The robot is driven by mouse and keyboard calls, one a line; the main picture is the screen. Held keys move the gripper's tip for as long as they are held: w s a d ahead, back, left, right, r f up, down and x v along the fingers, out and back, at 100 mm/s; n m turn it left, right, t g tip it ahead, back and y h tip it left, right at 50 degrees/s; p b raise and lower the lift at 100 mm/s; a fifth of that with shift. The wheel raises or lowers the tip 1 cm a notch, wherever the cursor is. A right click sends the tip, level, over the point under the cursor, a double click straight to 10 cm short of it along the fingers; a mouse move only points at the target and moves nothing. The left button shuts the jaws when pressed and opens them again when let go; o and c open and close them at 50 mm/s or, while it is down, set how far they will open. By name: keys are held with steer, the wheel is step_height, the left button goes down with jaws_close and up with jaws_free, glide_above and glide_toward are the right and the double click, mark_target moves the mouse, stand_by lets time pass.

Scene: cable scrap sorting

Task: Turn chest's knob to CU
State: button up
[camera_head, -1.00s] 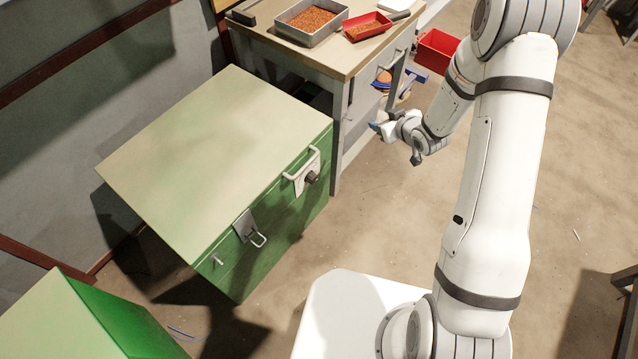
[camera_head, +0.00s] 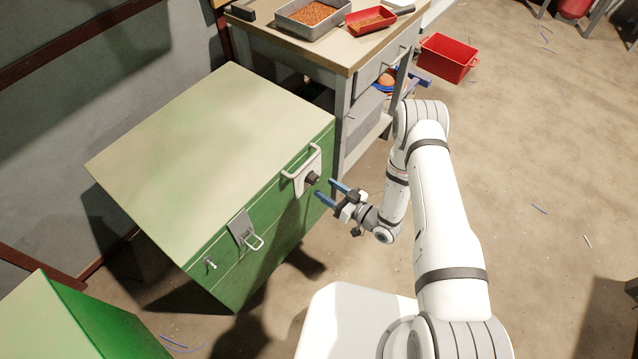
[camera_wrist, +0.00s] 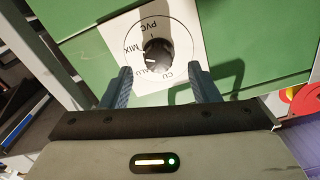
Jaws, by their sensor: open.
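The green chest (camera_head: 262,225) has a white plate (camera_head: 303,186) on its front with a dark round knob (camera_head: 312,178). My gripper (camera_head: 326,188) is open in front of the knob. In the wrist view its fingers (camera_wrist: 158,72) stand to either side just below the knob, apart from it.
A latch (camera_head: 243,230) and a handle (camera_head: 300,170) stick out from the chest front. A workbench (camera_head: 345,68) with a metal tray (camera_head: 283,22) and red scoop (camera_head: 366,24) stands behind. A red bin (camera_head: 447,60) is on the floor.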

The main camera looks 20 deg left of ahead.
mark_target(316, 182)
steer(key=shift+x, duration=2.4)
steer(key=c, duration=0.9)
steer(key=shift+d, duration=0.15)
steer(key=shift+c, duration=0.3)
